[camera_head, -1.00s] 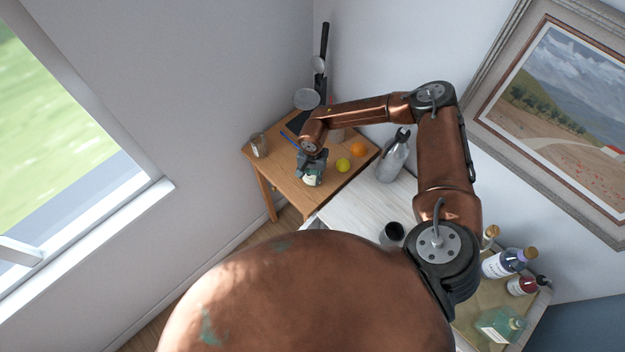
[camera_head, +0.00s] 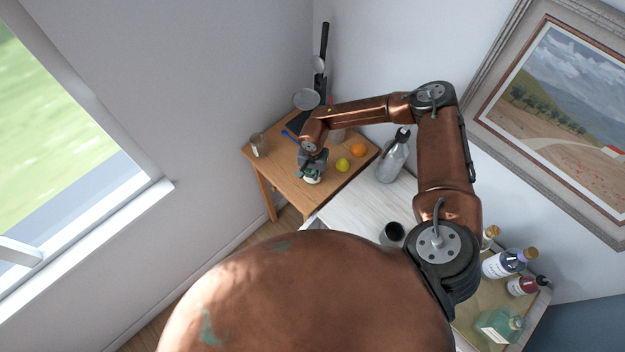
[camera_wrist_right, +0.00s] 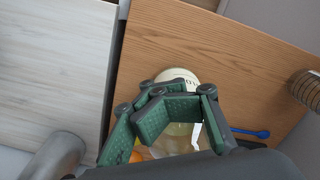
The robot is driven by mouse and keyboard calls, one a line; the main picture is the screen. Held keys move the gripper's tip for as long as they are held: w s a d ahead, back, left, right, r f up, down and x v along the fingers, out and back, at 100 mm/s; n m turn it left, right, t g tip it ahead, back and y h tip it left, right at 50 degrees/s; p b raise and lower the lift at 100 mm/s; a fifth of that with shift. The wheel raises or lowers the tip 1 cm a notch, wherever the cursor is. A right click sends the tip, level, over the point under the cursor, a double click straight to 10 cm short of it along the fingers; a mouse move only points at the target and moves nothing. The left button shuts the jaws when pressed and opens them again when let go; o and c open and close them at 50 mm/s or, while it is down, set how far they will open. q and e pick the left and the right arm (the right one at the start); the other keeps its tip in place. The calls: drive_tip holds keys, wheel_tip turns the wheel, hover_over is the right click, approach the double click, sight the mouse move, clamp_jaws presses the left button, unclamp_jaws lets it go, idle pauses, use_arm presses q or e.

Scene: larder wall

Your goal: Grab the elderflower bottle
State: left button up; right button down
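A pale bottle with a cream label (camera_wrist_right: 180,76) stands on the small wooden table. Its label lettering is only partly visible, so I cannot read its name. In the head view the bottle's pale lower part (camera_head: 313,179) shows just under my right gripper (camera_head: 313,163). In the wrist view the green-padded fingers of my right gripper (camera_wrist_right: 170,108) are bent in around the bottle and cover its middle. I cannot tell whether they are pressed on it. My left gripper is not in view.
A lime (camera_head: 343,165) and an orange (camera_head: 358,150) lie close right of the bottle. A glass jar (camera_head: 258,145) stands at the table's left corner. A grey flask (camera_head: 393,158) stands on the pale counter.

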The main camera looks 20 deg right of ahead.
drive_tip(key=c, duration=2.7)
unclamp_jaws()
drive_tip(key=o, duration=2.1)
